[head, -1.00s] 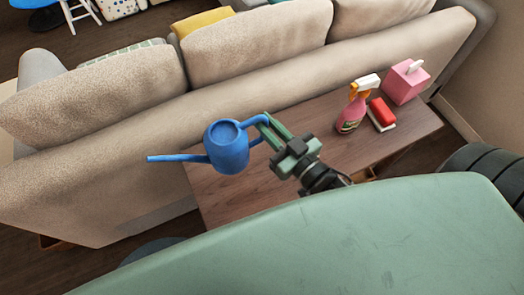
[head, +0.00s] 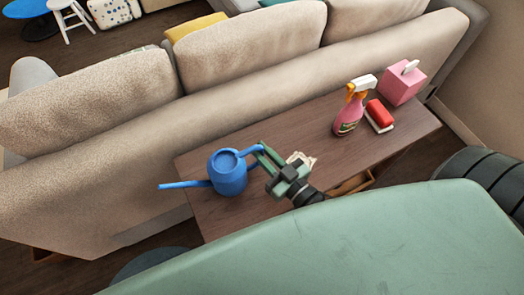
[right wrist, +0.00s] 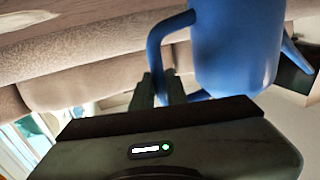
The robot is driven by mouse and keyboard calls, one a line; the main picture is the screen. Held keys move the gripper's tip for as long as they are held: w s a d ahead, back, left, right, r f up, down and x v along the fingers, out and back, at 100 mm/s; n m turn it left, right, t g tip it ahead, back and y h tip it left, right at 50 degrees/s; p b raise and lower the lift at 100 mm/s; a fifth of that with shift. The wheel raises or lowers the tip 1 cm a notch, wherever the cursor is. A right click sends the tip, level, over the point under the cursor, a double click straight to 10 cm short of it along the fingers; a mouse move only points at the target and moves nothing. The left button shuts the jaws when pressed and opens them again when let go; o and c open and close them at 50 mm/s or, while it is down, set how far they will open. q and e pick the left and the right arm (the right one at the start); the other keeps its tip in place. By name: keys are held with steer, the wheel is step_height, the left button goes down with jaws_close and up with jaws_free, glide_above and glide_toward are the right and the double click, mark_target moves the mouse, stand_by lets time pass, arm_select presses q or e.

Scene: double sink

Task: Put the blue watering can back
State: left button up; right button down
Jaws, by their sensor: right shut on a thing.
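The blue watering can (head: 228,175) is upright at the left end of the wooden console table (head: 290,170) behind the sofa. Its spout points left, past the table's left edge. My right gripper (head: 262,154) is shut on the can's handle, on the can's right side. In the right wrist view the can (right wrist: 235,45) fills the upper right, and its handle runs down between the fingers (right wrist: 163,90). I cannot tell whether the can's base touches the tabletop. My left gripper is not in view.
A pink spray bottle (head: 347,117), a red-and-white sponge or brush (head: 379,115) and a pink tissue box (head: 402,83) stand at the table's right end. A crumpled pale item (head: 301,160) lies behind my gripper. The beige sofa back (head: 300,80) borders the table's far side.

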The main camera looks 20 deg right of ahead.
steer(key=shift+r, duration=0.1)
steer(key=c, duration=1.4)
jaws_free()
steer(key=shift+f, duration=0.2)
steer(key=shift+r, duration=0.1)
steer(key=shift+s, duration=0.25)
steer(key=p+v, duration=0.2)
steer(key=v, duration=0.9)
steer(key=shift+s+d, duration=0.15)
steer(key=shift+s, duration=0.15)
steer(key=shift+s, duration=0.1)
